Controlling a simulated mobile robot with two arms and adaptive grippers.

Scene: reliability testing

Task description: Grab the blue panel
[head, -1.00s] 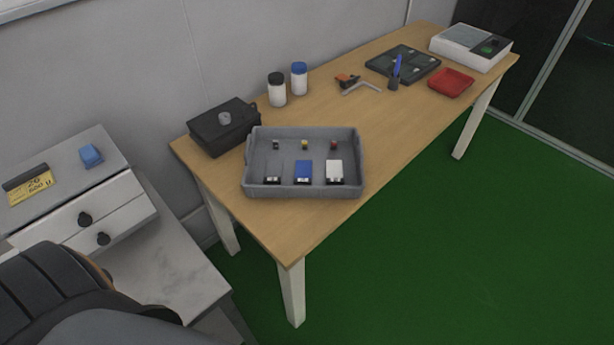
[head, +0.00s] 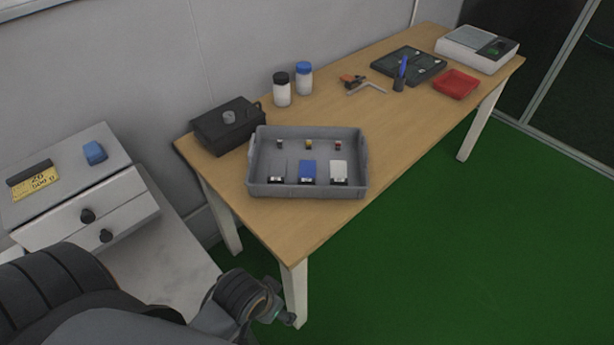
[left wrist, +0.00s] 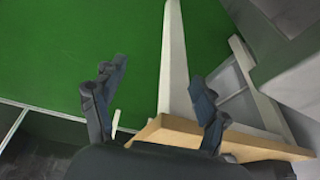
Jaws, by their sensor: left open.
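The blue panel (head: 308,170) is in the grey tray (head: 262,189) on the wooden table, between a grey panel (head: 278,172) on its left and a white panel (head: 338,170) on its right. My left gripper (head: 285,319) is at the bottom of the head view, low by the table's near leg and well apart from the tray. In the left wrist view my left gripper (left wrist: 158,95) has its two fingers spread with nothing between them. The blue panel is not seen in the left wrist view. My right gripper is in neither view.
A black box (head: 228,127) and two white bottles (head: 282,92) stand behind the tray. A white drawer unit (head: 75,190) is at the left. A red dish (head: 456,84) and a white device (head: 470,47) are at the far end. The table right of the tray is clear.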

